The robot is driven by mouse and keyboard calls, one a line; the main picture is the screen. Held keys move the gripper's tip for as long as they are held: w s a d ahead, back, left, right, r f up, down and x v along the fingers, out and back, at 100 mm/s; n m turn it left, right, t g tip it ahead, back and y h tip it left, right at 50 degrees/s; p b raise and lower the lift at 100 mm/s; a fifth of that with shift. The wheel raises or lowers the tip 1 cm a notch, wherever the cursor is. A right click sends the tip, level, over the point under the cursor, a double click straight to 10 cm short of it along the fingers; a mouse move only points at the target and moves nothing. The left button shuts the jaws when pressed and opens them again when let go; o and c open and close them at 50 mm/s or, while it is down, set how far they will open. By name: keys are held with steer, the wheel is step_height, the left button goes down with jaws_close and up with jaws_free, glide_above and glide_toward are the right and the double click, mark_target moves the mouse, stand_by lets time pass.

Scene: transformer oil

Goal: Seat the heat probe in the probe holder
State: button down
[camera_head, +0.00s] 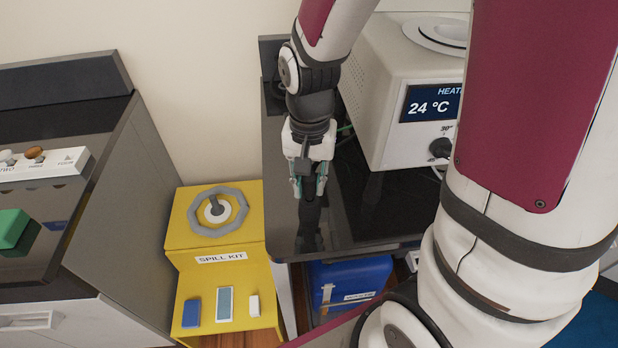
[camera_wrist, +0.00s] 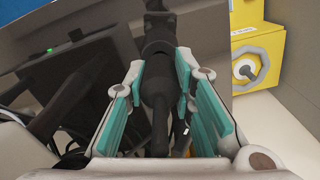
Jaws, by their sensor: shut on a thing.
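The heat probe (camera_wrist: 158,84) is a dark, rounded body with a narrower stem in the wrist view. My gripper (camera_wrist: 182,85) is shut on it, with the teal finger pads on either side. In the head view my gripper (camera_head: 308,187) points down over the black tabletop, left of the heater. A dark upright shape (camera_head: 309,214) shows just below the fingertips; I cannot tell whether it is the probe, the probe holder or a reflection. The holder is not clearly visible, and whether the probe touches it cannot be told.
The cream heater (camera_head: 398,95) reading 24 °C stands right of my gripper on the glossy black table (camera_head: 345,228). A yellow spill kit (camera_head: 187,262) stands to the left of the table. A blue case (camera_head: 350,280) sits underneath. The tabletop's front part is clear.

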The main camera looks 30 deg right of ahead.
steer(key=shift+f+b, duration=0.3)
steer(key=shift+f, duration=0.3)
steer(key=c, duration=1.3)
jaws_free()
steer(key=shift+r, duration=0.1)
step_height(320, 180, up, 12)
steer(key=shift+f, duration=0.1)
steer(key=s+r+n+t, duration=0.1)
steer(key=s+r+n, duration=0.1)
steer(key=s, duration=0.1)
steer(key=s+r+n+t, duration=0.2)
steer(key=s, duration=0.2)
steer(key=s+r+n+t, duration=0.1)
steer(key=s+r+n, duration=0.1)
steer(key=s+r, duration=0.1)
steer(key=shift+s+d+n+t, duration=0.2)
steer(key=shift+s+n+t, duration=0.2)
steer(key=shift+s, duration=0.3)
